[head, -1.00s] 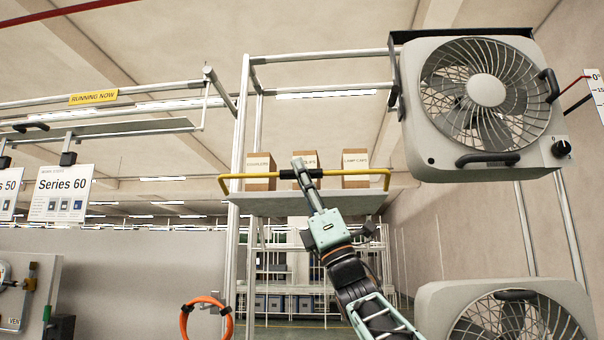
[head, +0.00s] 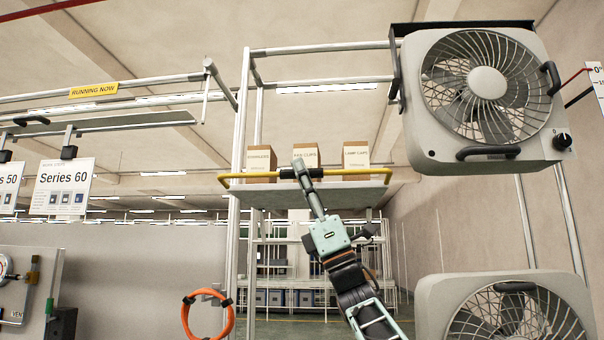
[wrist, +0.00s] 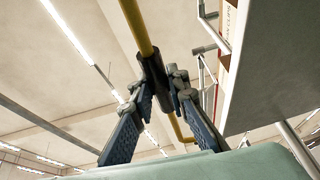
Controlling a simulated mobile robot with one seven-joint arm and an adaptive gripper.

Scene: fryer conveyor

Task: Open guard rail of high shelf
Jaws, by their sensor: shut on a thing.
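The guard rail (head: 250,175) is a yellow bar with bent ends. It runs across the front of the high shelf (head: 330,198) and crosses the lower part of the boxes there. A black grip sleeve (wrist: 153,72) sits at the middle of the bar. My gripper (head: 302,170) reaches up from below and is shut on this sleeve. In the wrist view the two fingers (wrist: 164,84) close around the sleeve, with the pale shelf at the right, apart from the bar. The rail's end pivots are too small to make out.
Three cardboard boxes (head: 261,160) stand on the shelf behind the rail. A large fan (head: 485,82) hangs to the right, with a second fan (head: 515,315) below it. A metal post (head: 235,230) and an orange hoop (head: 186,318) are to the left.

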